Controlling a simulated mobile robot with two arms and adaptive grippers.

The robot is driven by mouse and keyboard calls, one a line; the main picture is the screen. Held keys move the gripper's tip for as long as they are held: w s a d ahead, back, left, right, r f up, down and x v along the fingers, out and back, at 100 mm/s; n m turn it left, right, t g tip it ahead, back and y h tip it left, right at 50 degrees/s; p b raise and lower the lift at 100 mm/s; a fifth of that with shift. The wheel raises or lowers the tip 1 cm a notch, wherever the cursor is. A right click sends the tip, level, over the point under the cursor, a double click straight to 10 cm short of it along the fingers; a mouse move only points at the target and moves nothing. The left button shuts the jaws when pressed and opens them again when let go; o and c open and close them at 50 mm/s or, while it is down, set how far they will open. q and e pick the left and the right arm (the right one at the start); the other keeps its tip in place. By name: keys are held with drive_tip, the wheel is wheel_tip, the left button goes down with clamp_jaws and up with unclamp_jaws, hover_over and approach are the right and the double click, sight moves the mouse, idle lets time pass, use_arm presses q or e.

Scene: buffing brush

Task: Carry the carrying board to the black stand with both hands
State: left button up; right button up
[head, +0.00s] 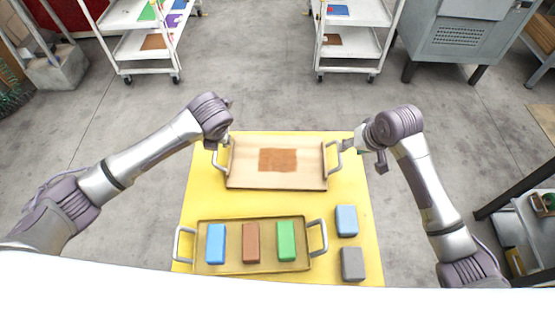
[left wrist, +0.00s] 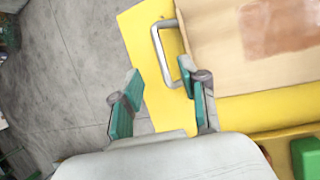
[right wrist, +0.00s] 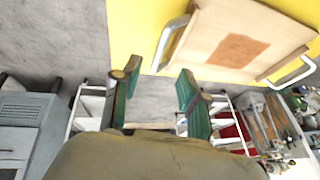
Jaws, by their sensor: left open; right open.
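The carrying board (head: 240,178) is a light wooden tray with a brown patch in its middle and a grey handle at each end. It lies flat at the far end of the yellow table. My left gripper (head: 226,138) is open by the left handle; in the left wrist view, that handle (left wrist: 157,50) lies just ahead of the parted fingers (left wrist: 160,80). My right gripper (head: 350,146) is open by the right handle; in the right wrist view, that handle (right wrist: 166,45) lies ahead of the fingers (right wrist: 158,74). A black-framed stand (head: 515,202) shows partly at the right edge.
A second tray (head: 207,268) with blue, brown and green blocks lies on the near yellow tabletop (head: 190,210). A loose blue block (head: 346,220) and grey block (head: 352,264) lie right of it. White carts (head: 350,65) and a grey cabinet (head: 455,45) stand beyond clear floor.

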sight(340, 154)
use_arm(q)
drive_tip(key=x, duration=0.9)
drive_tip(key=shift+w+f, duration=0.2)
drive_tip(key=shift+f, duration=0.1)
use_arm(e)
drive_tip(key=x, duration=0.9)
drive_tip(key=shift+w+a+f, duration=0.1)
drive_tip(key=shift+w+f, duration=0.05)
drive_tip(key=shift+f, duration=0.15)
use_arm(q)
drive_tip(key=shift+a, duration=0.1)
clamp_jaws()
use_arm(e)
clamp_jaws()
drive_tip(key=shift+r, duration=0.1)
